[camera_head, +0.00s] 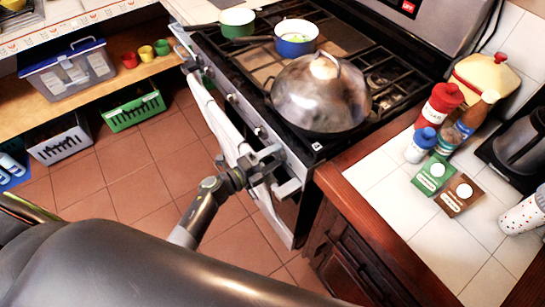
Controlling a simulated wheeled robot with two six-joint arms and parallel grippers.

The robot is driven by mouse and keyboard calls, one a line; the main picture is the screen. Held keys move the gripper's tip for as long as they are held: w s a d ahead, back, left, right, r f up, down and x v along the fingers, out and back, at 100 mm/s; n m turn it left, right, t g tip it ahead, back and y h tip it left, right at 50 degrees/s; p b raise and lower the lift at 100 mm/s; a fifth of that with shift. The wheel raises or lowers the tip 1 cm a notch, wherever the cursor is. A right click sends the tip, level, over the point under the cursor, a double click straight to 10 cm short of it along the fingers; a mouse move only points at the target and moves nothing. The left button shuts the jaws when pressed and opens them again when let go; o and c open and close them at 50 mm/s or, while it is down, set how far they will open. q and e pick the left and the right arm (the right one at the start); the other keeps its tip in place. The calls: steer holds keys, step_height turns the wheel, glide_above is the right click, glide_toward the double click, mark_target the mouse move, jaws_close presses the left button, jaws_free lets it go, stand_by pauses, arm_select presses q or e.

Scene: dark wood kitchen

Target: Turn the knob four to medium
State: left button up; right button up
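The stove (318,146) stands at the centre with its front panel facing the lower left. A row of small knobs runs along this panel; one knob (259,132) shows near the right end and another knob (232,98) is farther left. Their settings are too small to read. My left gripper (270,162) is in front of the panel's right end, just below the nearest knob, close to the oven handle. Its fingers look apart, with nothing seen between them. The gripper may hide part of the panel. My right gripper is not in view.
A large lidded pan (318,95), a blue pot (295,38) and a green pot (237,22) stand on the stove. A white towel (215,115) hangs on the oven handle. Bottles and boxes stand on the tiled counter (408,226) at right.

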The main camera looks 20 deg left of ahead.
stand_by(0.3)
arm_select(q)
steer(key=b+v, duration=0.4)
steer(key=v, duration=1.3)
steer(key=shift+s+a, duration=0.15)
steer(key=s+a+f+n+g+y, duration=0.1)
steer(key=s+a+f+n+y, duration=0.2)
steer(key=f+n, duration=0.45)
steer(key=s+a+f+n+g+y, duration=0.15)
steer(key=a+f+n+y, duration=0.3)
steer(key=f, duration=0.55)
steer(key=s+a+f+n+g+y, duration=0.1)
steer(key=s+a+f+n+y, duration=0.15)
steer(key=f+n+y, duration=0.4)
steer(key=s+d+f+n+g+h, duration=0.1)
steer(key=s+f+n+g, duration=0.3)
steer(key=s+f, duration=0.4)
steer(key=s+d+f+n+g+h, duration=0.1)
steer(key=s+d+f+n+g, duration=0.2)
steer(key=s+f, duration=0.5)
steer(key=s+d+g, duration=0.1)
steer(key=s+g, duration=0.1)
steer(key=s, duration=0.5)
steer(key=shift+s+d+n, duration=0.25)
steer(key=shift+s+n, duration=0.1)
